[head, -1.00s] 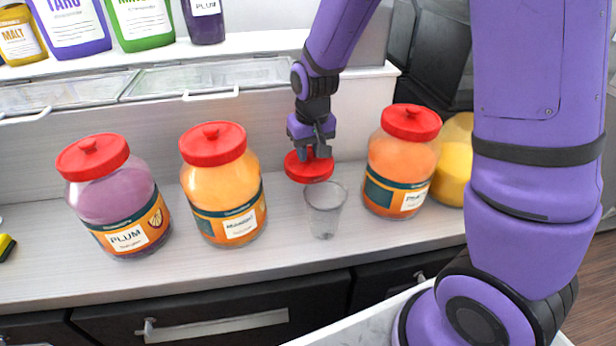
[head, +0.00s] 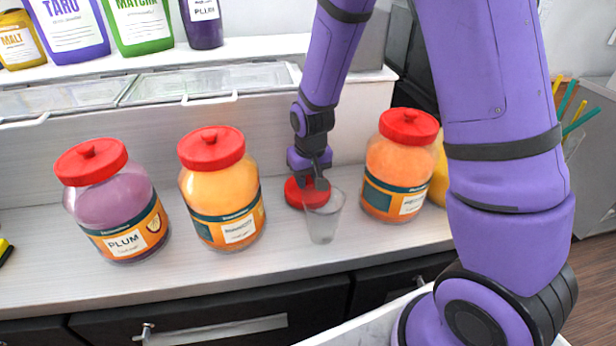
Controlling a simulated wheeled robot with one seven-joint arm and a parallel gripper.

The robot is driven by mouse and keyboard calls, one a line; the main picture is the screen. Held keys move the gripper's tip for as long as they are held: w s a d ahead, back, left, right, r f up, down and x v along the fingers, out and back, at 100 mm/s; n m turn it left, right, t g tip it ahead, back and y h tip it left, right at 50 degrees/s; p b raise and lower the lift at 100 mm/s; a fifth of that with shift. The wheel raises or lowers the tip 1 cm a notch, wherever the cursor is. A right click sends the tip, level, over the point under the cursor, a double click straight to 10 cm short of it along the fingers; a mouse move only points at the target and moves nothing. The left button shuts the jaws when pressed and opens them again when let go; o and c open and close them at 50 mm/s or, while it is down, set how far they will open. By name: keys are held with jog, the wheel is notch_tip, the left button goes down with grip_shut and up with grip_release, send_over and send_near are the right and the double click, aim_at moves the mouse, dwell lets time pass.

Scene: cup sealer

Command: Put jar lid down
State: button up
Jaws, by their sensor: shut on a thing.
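A red jar lid (head: 294,193) is low at the counter surface, behind the clear cup and between the orange jar and the peach jar. My gripper (head: 318,183) is above it, pointing down, shut on the lid's knob. The lid appears to be at or just above the counter; I cannot tell if it touches. The clear cup (head: 323,222) stands in front and hides the lid's right part.
A plum jar (head: 112,205), an orange jar (head: 222,190) and a peach jar (head: 397,168) stand on the counter (head: 190,272), all with red lids. A yellow jar (head: 438,180) is partly hidden behind my arm. Bottles stand on the shelf behind. Free counter lies at the front.

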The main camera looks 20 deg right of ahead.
jog(key=o, duration=0.9)
jog(key=r, duration=0.4)
jog(key=s+r, duration=0.1)
jog(key=r, duration=0.7)
jog(key=shift+s+r, duration=0.15)
jog(key=shift+s, duration=0.1)
jog(key=s+d+r+t, duration=0.1)
jog(key=s+d+r, duration=0.1)
jog(key=s+r, duration=0.4)
jog(key=s+d+r+t, duration=0.1)
jog(key=s+d+r, duration=0.1)
jog(key=s+r, duration=0.4)
jog(key=s+d+r+t, duration=0.1)
jog(key=s+d+r, duration=0.2)
jog(key=s, duration=0.7)
jog(key=shift+s+r+t, duration=0.15)
jog(key=shift+r+t, duration=0.05)
jog(key=shift+r, duration=0.5)
jog(key=shift+s+r+t, duration=0.1)
jog(key=shift+r+t, duration=0.1)
jog(key=shift+r, duration=0.5)
